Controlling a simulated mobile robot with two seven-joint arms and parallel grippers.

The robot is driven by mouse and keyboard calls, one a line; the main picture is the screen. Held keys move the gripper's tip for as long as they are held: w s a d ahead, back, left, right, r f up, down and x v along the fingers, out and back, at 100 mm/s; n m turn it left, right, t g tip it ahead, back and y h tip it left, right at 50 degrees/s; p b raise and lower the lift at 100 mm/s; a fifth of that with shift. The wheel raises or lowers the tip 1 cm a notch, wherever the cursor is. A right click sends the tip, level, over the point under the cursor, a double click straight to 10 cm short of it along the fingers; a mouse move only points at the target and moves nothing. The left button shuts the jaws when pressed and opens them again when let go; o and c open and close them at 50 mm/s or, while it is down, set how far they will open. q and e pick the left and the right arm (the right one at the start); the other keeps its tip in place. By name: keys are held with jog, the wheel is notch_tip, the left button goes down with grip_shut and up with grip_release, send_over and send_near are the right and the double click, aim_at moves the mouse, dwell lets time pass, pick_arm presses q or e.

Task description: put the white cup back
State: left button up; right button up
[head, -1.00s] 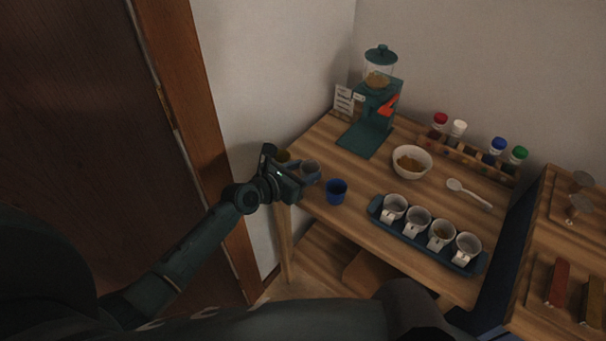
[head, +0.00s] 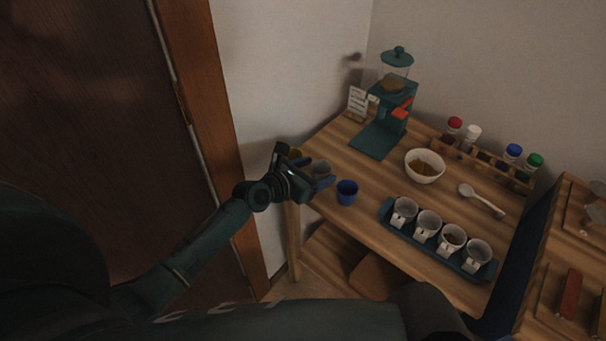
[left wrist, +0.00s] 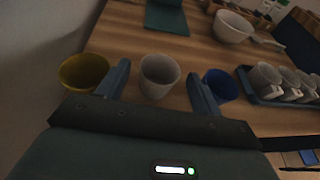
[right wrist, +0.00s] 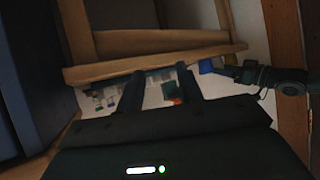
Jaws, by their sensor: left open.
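The white cup (left wrist: 160,80) stands upright on the wooden table near its left edge. In the head view the white cup (head: 321,167) is partly hidden by my left gripper (head: 314,174). In the left wrist view my left gripper (left wrist: 158,72) is open, with one finger on each side of the white cup and a small gap showing. A yellow cup (left wrist: 84,71) stands just left of the left finger, and a blue cup (left wrist: 221,85) just right of the right finger. My right gripper (right wrist: 160,73) is open and empty, below the table level.
A blue tray (head: 440,251) with several white tagged cups stands at the table's front right. A white bowl (head: 424,166), a spoon (head: 482,199), a teal dispenser (head: 385,125) and a rack of capped jars (head: 484,163) are farther back.

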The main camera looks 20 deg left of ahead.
pick_arm(q)
jog(key=p+v, duration=0.2)
jog(key=v, duration=1)
jog(key=s+d+f+m+y, duration=0.1)
jog(key=s+m, duration=0.4)
jog(key=m, duration=0.6)
jog(key=s+d+f+m+g, duration=0.1)
jog(key=s+d+f+m, duration=0.2)
jog(key=m, duration=0.8)
jog(key=s+d+f+m+y, duration=0.1)
jog(key=s+d+f+m, duration=0.1)
jog(key=s+m, duration=0.5)
jog(key=d+m, duration=0.1)
jog(key=m, duration=0.4)
jog(key=shift+s+d+f+g+y, duration=0.2)
jog(key=shift+s+d+g+y, duration=0.1)
jog(key=shift+d+g, duration=0.1)
pick_arm(e)
jog(key=shift+s+d+r, duration=0.1)
jog(key=shift+d, duration=0.25)
pick_arm(q)
jog(key=shift+a+r+p, duration=0.2)
jog(key=shift+a+p, duration=0.05)
jog(key=shift+p, duration=0.4)
pick_arm(e)
jog(key=shift+s+d+r+h, duration=0.1)
jog(key=shift+d+r+h, duration=0.15)
jog(key=shift+r, duration=0.25)
